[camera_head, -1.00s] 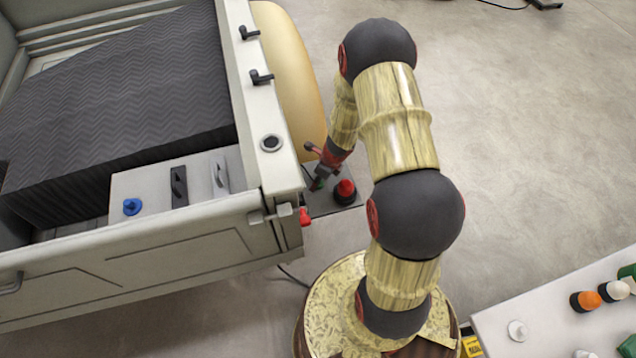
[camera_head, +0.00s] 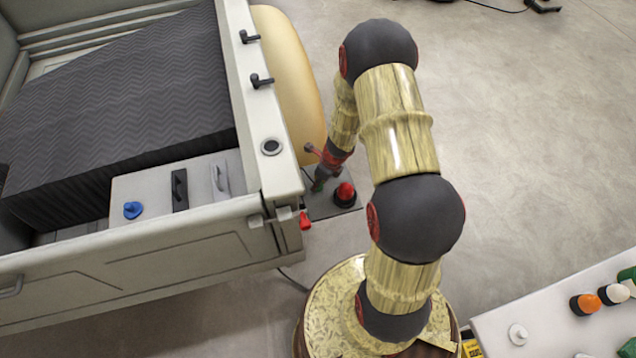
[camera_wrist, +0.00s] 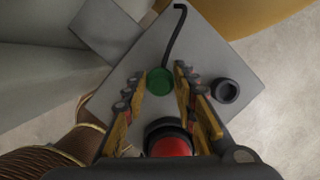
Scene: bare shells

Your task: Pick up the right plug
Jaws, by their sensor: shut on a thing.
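A grey board (camera_wrist: 115,85) lies beside the wheel arch, low by the truck bed's corner; it shows in the head view (camera_head: 322,209). A round green plug (camera_wrist: 160,82) is on or just above it, between the fingertips of my gripper (camera_wrist: 160,90). My gripper is shut on the green plug; in the head view my gripper (camera_head: 318,184) points down at the board. A red plug with a black base (camera_wrist: 170,146) stands beside it, nearer the wrist; it also shows in the head view (camera_head: 345,194). The green plug's lower part is hidden.
A black ring-shaped socket (camera_wrist: 227,90) sits on the board to the right, and a black hooked rod or cable (camera_wrist: 173,38) runs away from the green plug. The truck bed wall (camera_head: 250,110) stands close on the left. A white table (camera_head: 560,325) with several coloured knobs is at lower right.

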